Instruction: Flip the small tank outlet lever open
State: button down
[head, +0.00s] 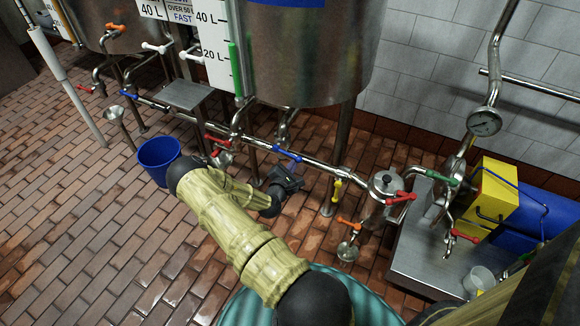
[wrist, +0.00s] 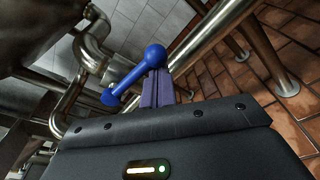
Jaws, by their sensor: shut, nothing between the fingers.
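A blue lever (head: 288,155) sits on the steel pipe below the larger steel tank (head: 300,55). In the wrist view the blue lever (wrist: 133,76) is a bar with rounded ends, slanting up to the right. My gripper (head: 292,170) is just on the near side of it in the head view. In the wrist view my gripper's fingers (wrist: 158,88) are shut and empty, with their tips right by the lever's upper right end. I cannot tell whether they touch it. No label shows which lever is the small tank outlet.
A red lever (head: 217,140) is left of my gripper, and a yellow lever (head: 337,190) is to its right. A blue bucket (head: 159,160) stands on the brick floor. A steel pot (head: 386,182) and steel bench (head: 425,262) are at right. Tank legs and pipes crowd behind my gripper.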

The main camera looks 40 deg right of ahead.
jog(key=shift+s+r+n, duration=0.15)
jog(key=shift+r+n, duration=0.5)
jog(key=shift+n, duration=0.05)
notch_tip(320, 180, down, 4)
jog(key=w+r+b, duration=0.1)
jog(key=w+b, duration=0.1)
jog(key=b, duration=0.2)
jog(key=f+p+v, duration=0.1)
jog(key=p+v, duration=0.1)
jog(key=v, duration=0.7)
jog(key=shift+a+r+p, duration=0.3)
jog(key=shift+a+r, duration=0.1)
jog(key=shift+a, duration=0.05)
jog(key=shift+a, duration=0.1)
